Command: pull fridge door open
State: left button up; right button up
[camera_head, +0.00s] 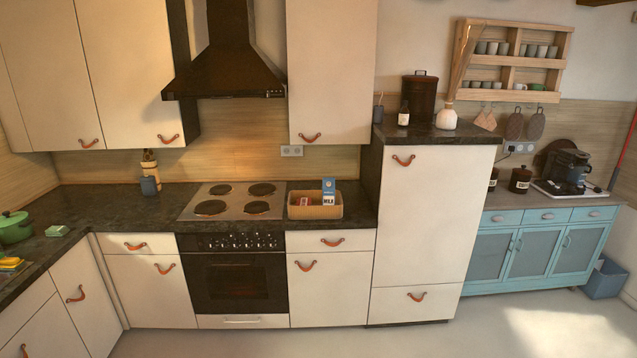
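A tall cream unit, which looks like the fridge, stands right of the oven; its large upper door (432,225) appears shut. A brown leather pull (403,160) is fixed near the door's top left corner. Neither of my grippers is in view. Nothing touches the door or its pull.
A dark countertop (110,213) runs left of the unit, with a basket (315,208) on it. A black oven (235,280) stands to the left. A blue cabinet (540,252) and blue bin (604,280) are to the right. The floor (490,335) in front is clear.

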aim_at(432, 198)
jog(key=i, duration=1.45)
jog(key=z, duration=1.4)
